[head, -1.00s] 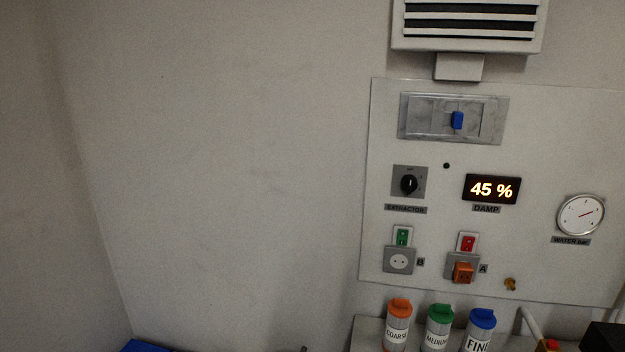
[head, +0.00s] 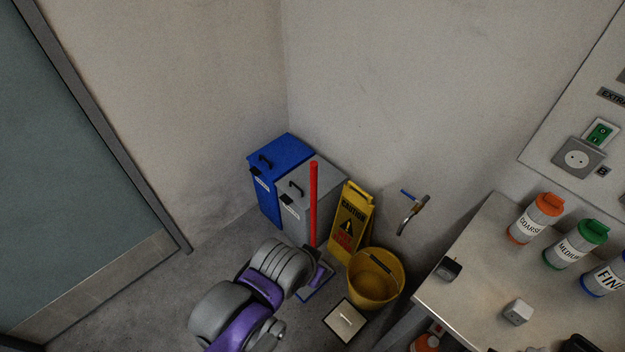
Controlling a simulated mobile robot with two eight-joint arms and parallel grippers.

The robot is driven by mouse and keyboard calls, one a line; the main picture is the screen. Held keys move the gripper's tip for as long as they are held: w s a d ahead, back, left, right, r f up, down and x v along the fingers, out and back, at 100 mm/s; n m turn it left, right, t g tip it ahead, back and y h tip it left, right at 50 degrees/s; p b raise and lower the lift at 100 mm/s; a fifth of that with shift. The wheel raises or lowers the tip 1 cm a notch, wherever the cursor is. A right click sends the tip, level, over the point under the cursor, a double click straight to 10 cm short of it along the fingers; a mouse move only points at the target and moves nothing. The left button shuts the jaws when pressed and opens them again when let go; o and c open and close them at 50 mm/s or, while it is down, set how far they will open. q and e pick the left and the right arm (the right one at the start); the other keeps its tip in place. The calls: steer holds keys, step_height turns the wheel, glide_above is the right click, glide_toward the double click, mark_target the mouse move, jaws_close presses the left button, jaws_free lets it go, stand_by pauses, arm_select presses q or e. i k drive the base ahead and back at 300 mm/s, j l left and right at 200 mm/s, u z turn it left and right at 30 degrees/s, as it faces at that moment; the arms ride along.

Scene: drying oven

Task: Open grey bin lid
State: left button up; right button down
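The grey bin (head: 293,223) stands in the far corner of the room, in the middle of the head view. Its grey lid (head: 318,176) lies shut on top, with a black handle (head: 295,188) near its left side. A red pole (head: 313,205) stands upright in front of the bin and hides part of its front and lid. Purple and grey links of my own arm show at the bottom, below and in front of the bin. I cannot make out either gripper.
A blue bin (head: 268,196) stands left, against the grey one. A yellow caution sign (head: 352,222) and yellow bucket (head: 388,293) stand right of it. A table (head: 465,295) with several labelled bottles is at right. A door (head: 80,180) is at left, with clear floor before it.

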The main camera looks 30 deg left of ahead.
mark_target(309, 180)
steer(key=i+j, duration=0.1)
steer(key=j, duration=0.85)
steer(key=i+j+u, duration=0.1)
steer(key=j, duration=0.35)
steer(key=i+j, duration=0.15)
steer(key=j, duration=0.3)
steer(key=i+j, duration=0.1)
steer(key=j, duration=0.35)
steer(key=i+j, duration=0.1)
steer(key=j, duration=0.35)
steer(key=u, duration=0.05)
